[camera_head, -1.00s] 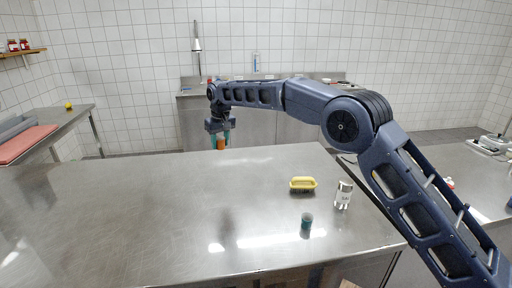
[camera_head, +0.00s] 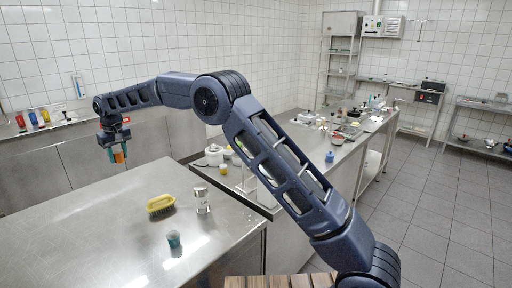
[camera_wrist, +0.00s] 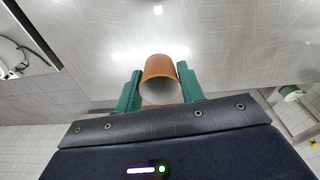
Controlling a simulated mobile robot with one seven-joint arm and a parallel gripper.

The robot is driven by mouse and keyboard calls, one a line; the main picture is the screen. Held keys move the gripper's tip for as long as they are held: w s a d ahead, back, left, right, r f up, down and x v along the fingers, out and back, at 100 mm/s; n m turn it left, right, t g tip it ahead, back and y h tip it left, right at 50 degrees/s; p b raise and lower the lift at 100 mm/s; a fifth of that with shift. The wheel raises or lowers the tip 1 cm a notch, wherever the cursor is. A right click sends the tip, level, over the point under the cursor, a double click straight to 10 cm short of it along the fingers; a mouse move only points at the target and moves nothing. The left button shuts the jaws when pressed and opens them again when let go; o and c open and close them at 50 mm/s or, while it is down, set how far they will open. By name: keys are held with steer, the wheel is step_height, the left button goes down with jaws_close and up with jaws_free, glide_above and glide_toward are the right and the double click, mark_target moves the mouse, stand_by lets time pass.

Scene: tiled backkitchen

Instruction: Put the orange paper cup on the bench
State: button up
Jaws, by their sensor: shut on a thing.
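My gripper (camera_head: 118,153) is shut on the orange paper cup (camera_head: 119,158), held above the far left part of the steel table in the head view. In the wrist view the orange cup (camera_wrist: 160,66) sits between the two green fingers, its open end toward the camera. A wooden slatted surface (camera_head: 282,282), possibly the bench, shows at the bottom edge of the head view, partly hidden by my arm. I cannot tell for sure which surface is the bench.
The steel table (camera_head: 80,235) holds a yellow-backed brush (camera_head: 160,205), a metal shaker (camera_head: 202,201) and a teal cup (camera_head: 174,239). A cluttered steel counter (camera_head: 345,150) stands behind my arm. Tiled floor (camera_head: 430,215) lies clear at right.

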steer(key=w+d+m, duration=0.2)
steer(key=w+d, duration=0.7)
steer(key=d, duration=0.3)
steer(key=w+d+m, duration=0.3)
steer(key=w+d, duration=0.6)
steer(key=d, duration=0.3)
steer(key=w+d+m+h, duration=0.15)
steer(key=w+d, duration=0.25)
steer(key=d, duration=0.8)
steer(key=w+d+m, duration=0.3)
steer(key=w+d, duration=0.1)
steer(key=d, duration=0.9)
steer(key=s+d+m, duration=0.2)
steer(key=d+m, duration=0.1)
steer(key=d, duration=1.4)
steer(key=s+d+m, duration=0.3)
steer(key=d, duration=1.4)
steer(key=shift+h, duration=0.35)
step_height(320, 180, down, 16)
steer(key=shift+w+r, duration=0.1)
steer(key=shift+w, duration=0.05)
steer(key=shift+f, duration=2.35)
steer(key=shift+f, duration=0.2)
